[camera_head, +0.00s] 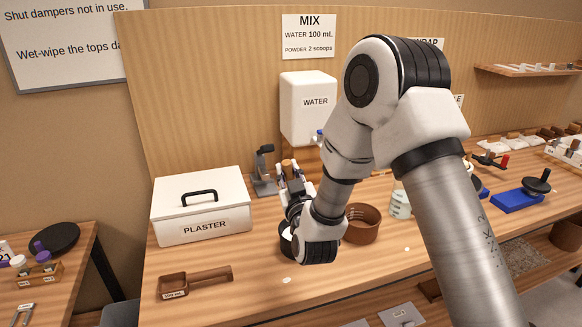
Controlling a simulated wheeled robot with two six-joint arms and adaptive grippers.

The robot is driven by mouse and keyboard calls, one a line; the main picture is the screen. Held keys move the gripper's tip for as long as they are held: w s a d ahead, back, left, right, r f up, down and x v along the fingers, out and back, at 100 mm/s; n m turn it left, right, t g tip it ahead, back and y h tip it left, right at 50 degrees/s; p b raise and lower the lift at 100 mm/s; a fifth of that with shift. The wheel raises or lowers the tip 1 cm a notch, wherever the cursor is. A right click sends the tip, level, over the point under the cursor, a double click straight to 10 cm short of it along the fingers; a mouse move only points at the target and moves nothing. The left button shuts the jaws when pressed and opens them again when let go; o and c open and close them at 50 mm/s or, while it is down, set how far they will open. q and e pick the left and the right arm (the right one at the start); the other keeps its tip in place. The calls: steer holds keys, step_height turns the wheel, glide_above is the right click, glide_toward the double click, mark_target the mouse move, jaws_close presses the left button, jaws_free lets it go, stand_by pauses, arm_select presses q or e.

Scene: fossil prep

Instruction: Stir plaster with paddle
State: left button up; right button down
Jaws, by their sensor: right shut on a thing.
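My right gripper (291,182) is at mid-table, beyond my wrist and in front of the water dispenser. It is shut on what looks like the paddle, which is mostly hidden by the fingers and wrist. A dark bowl (285,243) sits just below the gripper. My wrist covers most of it, and a little white shows inside. I cannot tell whether the paddle's end is in the bowl. The white box labelled PLASTER (201,206) stands closed to the left. My left gripper is not in view.
A white WATER tank (308,108) stands behind on a wooden stand. A brown round container (362,224) and a pale labelled cup (400,204) are right of my wrist. A grey stand (264,172) is behind the gripper.

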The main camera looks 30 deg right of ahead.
step_height(320, 180, down, 10)
steer(key=b, duration=0.7)
steer(key=shift+w+d, duration=0.2)
steer(key=shift+d, duration=0.25)
steer(key=shift+r, duration=0.15)
